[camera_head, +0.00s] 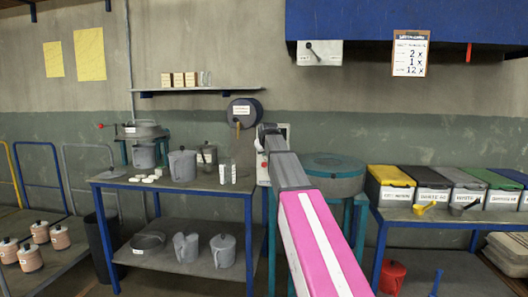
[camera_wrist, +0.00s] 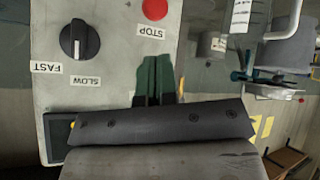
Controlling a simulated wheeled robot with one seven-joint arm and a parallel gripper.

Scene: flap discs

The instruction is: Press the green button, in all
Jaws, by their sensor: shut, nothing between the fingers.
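I cannot tell whether the fingertips touch the panel. No green button can be made out; the fingers and gripper body cover part of the panel. In the head view my arm hides most of the panel (camera_head: 284,132) on the wall.
A blue-framed table (camera_head: 205,183) with grey pots stands left of my arm. A teal round-topped stand (camera_head: 335,165) is just right of it. Bins with coloured lids (camera_head: 389,176) line the right bench. A notice (camera_head: 410,53) hangs above.

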